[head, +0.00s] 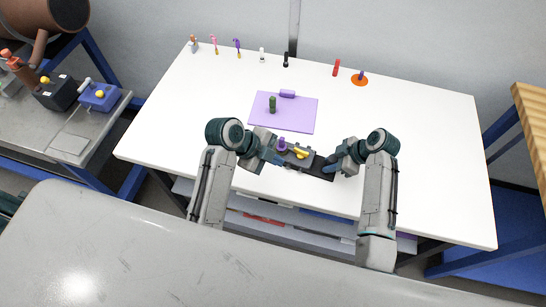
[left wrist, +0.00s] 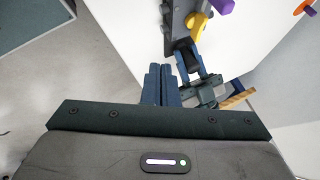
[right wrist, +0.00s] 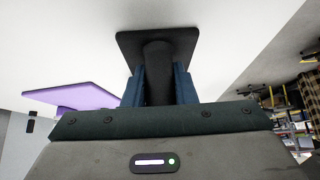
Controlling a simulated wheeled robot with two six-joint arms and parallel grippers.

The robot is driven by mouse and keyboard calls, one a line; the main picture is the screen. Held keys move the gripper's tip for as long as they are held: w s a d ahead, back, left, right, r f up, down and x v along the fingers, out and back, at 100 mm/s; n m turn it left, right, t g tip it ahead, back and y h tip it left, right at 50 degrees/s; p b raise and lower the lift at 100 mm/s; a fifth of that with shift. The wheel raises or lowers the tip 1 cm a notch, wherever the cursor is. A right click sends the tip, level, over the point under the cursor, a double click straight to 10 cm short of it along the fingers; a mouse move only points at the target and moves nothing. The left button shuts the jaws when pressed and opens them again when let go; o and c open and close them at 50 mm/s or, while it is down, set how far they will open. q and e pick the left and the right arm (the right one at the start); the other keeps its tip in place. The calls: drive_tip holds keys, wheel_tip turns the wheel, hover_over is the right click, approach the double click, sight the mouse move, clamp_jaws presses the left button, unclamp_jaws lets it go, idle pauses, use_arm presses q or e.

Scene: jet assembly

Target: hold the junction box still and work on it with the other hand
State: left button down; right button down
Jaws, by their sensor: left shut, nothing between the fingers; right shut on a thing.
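The junction box (head: 313,162) is a dark grey block near the front middle of the white table, with a yellow part (head: 300,152) and a purple knob (head: 282,144) on top. It also shows in the left wrist view (left wrist: 177,20). My right gripper (head: 330,168) is shut on a black handle-like stem (right wrist: 158,80) at the box's right end; a dark square face (right wrist: 125,45) lies behind the stem. My left gripper (head: 277,159) is shut and empty beside the box's left part. Its closed fingers (left wrist: 161,80) point toward the box. I cannot tell whether the box touches the table.
Several small items line the back edge. A red cylinder (head: 336,67) and an orange disc (head: 359,80) are back right. The table's right side is clear.

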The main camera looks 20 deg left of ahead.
use_arm(q)
drive_tip(key=shift+s+a+r, duration=0.3)
drive_tip(key=shift+a+r, duration=0.05)
drive_tip(key=shift+r, duration=0.2)
use_arm(e)
drive_tip(key=c, duration=1.1)
unclamp_jaws()
use_arm(q)
drive_tip(key=shift+w, duration=0.1)
use_arm(e)
drive_tip(key=shift+w, duration=0.1)
